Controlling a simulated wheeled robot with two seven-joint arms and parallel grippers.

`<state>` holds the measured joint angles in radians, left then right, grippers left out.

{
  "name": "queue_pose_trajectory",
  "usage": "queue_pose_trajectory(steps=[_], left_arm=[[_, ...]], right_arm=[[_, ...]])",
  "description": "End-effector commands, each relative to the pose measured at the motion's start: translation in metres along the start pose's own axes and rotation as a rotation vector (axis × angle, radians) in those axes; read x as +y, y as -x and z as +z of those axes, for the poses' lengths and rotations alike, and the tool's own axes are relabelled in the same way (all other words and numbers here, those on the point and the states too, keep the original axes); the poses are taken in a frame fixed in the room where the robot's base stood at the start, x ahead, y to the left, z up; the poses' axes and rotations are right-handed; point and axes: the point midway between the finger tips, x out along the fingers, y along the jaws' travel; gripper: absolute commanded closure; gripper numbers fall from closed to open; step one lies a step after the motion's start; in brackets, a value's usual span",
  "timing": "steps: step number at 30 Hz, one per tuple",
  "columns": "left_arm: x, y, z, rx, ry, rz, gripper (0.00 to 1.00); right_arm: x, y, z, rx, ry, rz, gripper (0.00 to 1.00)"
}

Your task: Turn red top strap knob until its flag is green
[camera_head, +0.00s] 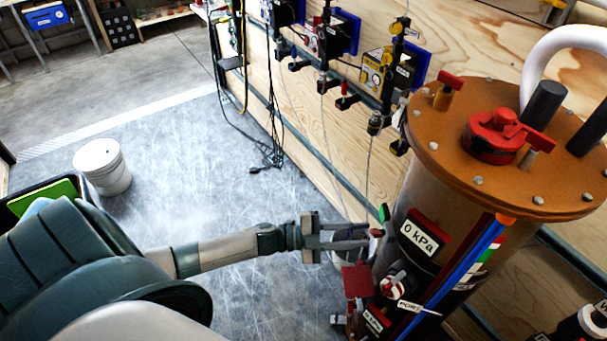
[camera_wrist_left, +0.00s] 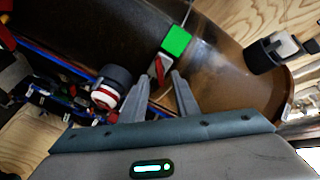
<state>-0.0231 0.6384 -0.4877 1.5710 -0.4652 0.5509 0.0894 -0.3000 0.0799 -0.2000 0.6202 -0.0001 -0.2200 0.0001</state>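The brown-topped cylinder (camera_head: 440,190) stands at the right in the head view. On its left side a small red knob (camera_head: 377,233) sits just under a green flag (camera_head: 384,213). In the left wrist view the knob (camera_wrist_left: 158,69) is red and white, with the green flag (camera_wrist_left: 177,40) beside it. My left gripper (camera_head: 366,238) points at this knob. In the left wrist view its fingertips (camera_wrist_left: 160,80) are apart, one on either side of the knob's near end, with gaps showing. Below, a red flag (camera_head: 357,280) stands out from the cylinder. My right gripper is not in view.
A gauge reading 0 kPa (camera_head: 421,236) and a red-and-white fitting (camera_head: 394,284) sit close to the left gripper. Thin cables hang beside the plywood wall (camera_head: 325,130). A white bucket (camera_head: 102,167) stands on the mostly clear floor at the left.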

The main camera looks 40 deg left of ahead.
Motion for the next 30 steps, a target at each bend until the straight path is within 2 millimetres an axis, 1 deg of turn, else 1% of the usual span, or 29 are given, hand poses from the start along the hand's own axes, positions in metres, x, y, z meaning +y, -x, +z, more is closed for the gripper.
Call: queue_pose_trajectory(steps=[1,12,18,24,30], left_arm=[[0.003,0.01,0.003,-0.002,0.0,0.001,0.72],[0.004,0.083,0.003,-0.003,0.001,0.002,0.72],[0.003,0.116,0.002,-0.001,0.001,0.002,0.72],[0.002,0.138,0.001,-0.002,0.001,0.001,0.72],[0.001,0.145,0.0,0.0,0.0,0.0,0.72]], right_arm=[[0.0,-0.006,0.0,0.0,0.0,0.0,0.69],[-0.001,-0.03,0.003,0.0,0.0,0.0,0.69],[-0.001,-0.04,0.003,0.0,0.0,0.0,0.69],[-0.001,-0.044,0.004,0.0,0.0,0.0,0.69],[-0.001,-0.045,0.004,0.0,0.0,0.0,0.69]])
